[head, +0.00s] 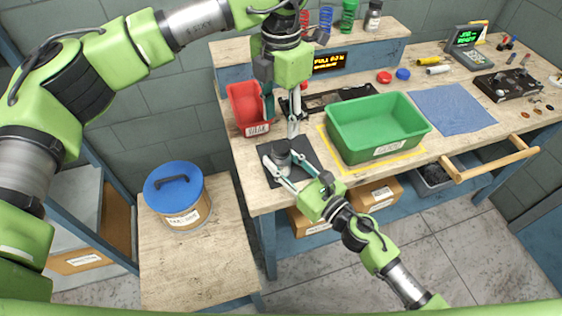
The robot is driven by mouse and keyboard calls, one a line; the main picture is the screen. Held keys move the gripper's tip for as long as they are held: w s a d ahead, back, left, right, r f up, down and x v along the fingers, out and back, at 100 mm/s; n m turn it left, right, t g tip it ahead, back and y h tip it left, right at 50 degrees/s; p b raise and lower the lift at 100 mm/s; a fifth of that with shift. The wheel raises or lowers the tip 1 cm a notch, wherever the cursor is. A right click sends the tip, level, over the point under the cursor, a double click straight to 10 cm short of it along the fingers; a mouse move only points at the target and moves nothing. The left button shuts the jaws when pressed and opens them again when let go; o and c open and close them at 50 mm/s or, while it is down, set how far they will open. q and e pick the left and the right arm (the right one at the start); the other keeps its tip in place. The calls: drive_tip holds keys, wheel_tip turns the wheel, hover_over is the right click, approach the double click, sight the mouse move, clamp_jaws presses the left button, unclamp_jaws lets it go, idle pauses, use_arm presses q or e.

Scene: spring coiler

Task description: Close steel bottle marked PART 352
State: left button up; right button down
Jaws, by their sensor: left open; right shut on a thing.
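A small grey steel bottle (283,159) stands on a dark mat (309,151) at the left front of the workbench. Its marking cannot be read, and the fingers hide part of it. My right gripper (285,163) reaches in from the lower right and is shut around the bottle. My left gripper (281,120) points down above and just behind the bottle, with its fingers apart and nothing visible between them. A red round cap (384,77) and a blue round cap (403,74) lie at the back of the bench. I cannot tell which lid belongs to the bottle.
A green bin (376,143) stands right of the mat, and a red bin (247,107) stands to its left. A blue cloth (452,110) lies right of the green bin. A blue-lidded drum (181,206) stands on the lower side table. An open drawer (490,160) juts out front right.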

sight(281, 146)
use_arm(q)
drive_tip(key=n, duration=2)
drive_tip(key=shift+n, duration=0.3)
drive_tip(key=n, duration=0.6)
drive_tip(key=shift+f, duration=4)
